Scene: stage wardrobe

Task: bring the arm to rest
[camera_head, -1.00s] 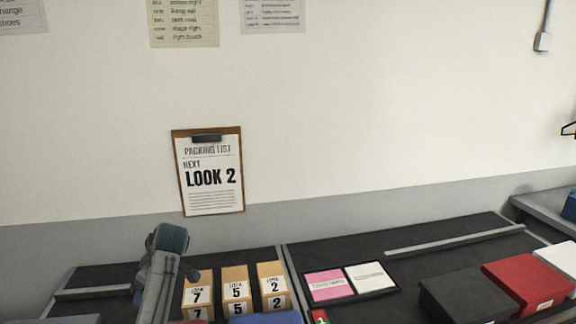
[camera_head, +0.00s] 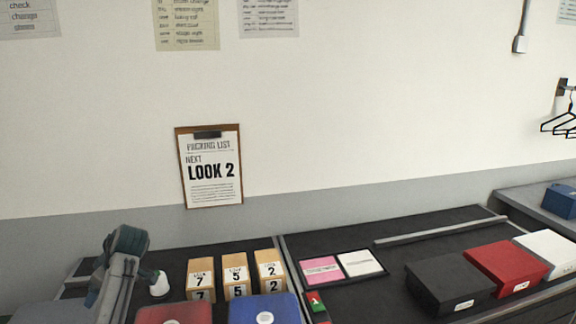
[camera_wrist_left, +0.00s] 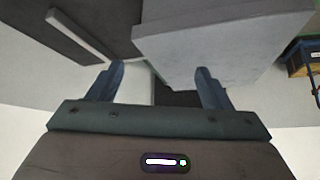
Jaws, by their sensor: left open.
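My left arm comes in from the lower left in the head view. Its gripper (camera_head: 128,240) is above the left part of the dark counter, left of the LOOK boxes. In the left wrist view the two fingers of the left gripper (camera_wrist_left: 160,85) stand apart with nothing between them. Large grey surfaces lie beyond the fingers there. My right gripper is not in view.
Boxes marked 7 (camera_head: 201,278), 5 (camera_head: 236,274) and 2 (camera_head: 270,272) stand on the counter. Red (camera_head: 172,313) and blue (camera_head: 263,309) items are in front. Black (camera_head: 450,282), red (camera_head: 506,267) and white (camera_head: 546,253) boxes sit right. A clipboard (camera_head: 210,166) reads LOOK 2.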

